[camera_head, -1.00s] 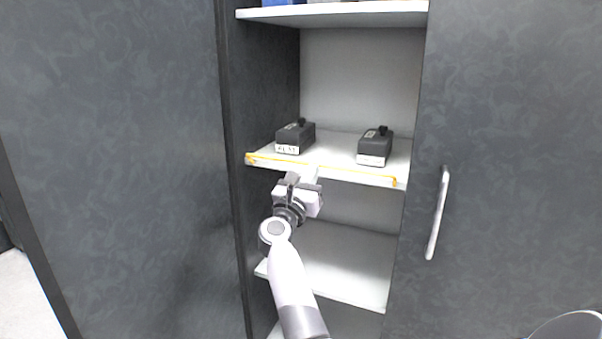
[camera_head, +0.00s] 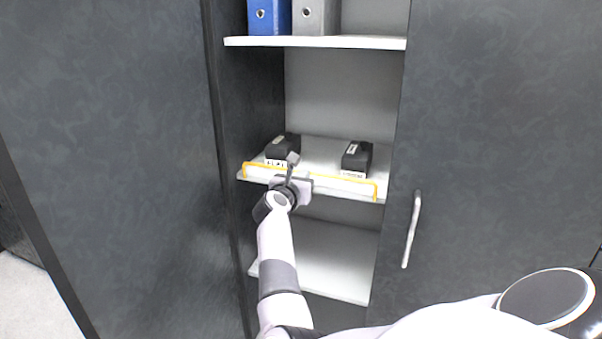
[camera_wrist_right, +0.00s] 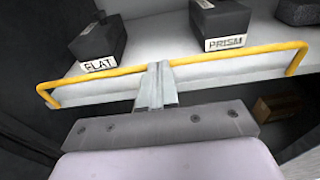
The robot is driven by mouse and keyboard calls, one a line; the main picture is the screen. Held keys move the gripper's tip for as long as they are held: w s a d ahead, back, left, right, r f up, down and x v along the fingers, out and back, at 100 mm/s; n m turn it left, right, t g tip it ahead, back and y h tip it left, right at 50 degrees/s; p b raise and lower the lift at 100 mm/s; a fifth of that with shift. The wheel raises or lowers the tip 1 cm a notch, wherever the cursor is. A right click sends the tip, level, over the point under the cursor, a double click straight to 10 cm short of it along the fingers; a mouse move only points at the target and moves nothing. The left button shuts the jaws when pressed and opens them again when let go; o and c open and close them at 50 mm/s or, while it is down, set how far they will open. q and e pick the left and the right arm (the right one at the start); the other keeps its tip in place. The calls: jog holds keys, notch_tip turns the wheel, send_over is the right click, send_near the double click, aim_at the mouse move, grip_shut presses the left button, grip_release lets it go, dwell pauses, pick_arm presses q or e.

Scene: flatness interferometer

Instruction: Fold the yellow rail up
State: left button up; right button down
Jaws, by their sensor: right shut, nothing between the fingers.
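The yellow rail (camera_head: 325,177) runs along the front of the middle shelf (camera_head: 318,187). Its long bar stands above the shelf's front edge, with a short leg at each end; I cannot tell its exact tilt. In the right wrist view the rail (camera_wrist_right: 225,55) spans the picture in front of the boxes. My right gripper (camera_head: 292,161) is at the rail, left of its middle. Its fingers (camera_wrist_right: 157,68) are shut and empty and overlap the bar in the right wrist view; I cannot tell whether they touch it. My left gripper is not in view.
On the shelf behind the rail stand a dark box labelled FLAT (camera_wrist_right: 98,42) and one labelled PRISM (camera_wrist_right: 222,25). Blue (camera_head: 268,17) and grey (camera_head: 315,17) binders stand on the upper shelf. A dark door with a handle (camera_head: 411,230) is at right. The lower shelf (camera_head: 325,262) looks mostly clear.

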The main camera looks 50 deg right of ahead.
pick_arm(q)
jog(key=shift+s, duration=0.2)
pick_arm(e)
jog(key=shift+w+d+r, duration=0.15)
jog(key=shift+d+r, duration=0.1)
jog(key=shift+d, duration=0.05)
dwell(0.3)
jog(key=shift+a+f, duration=0.1)
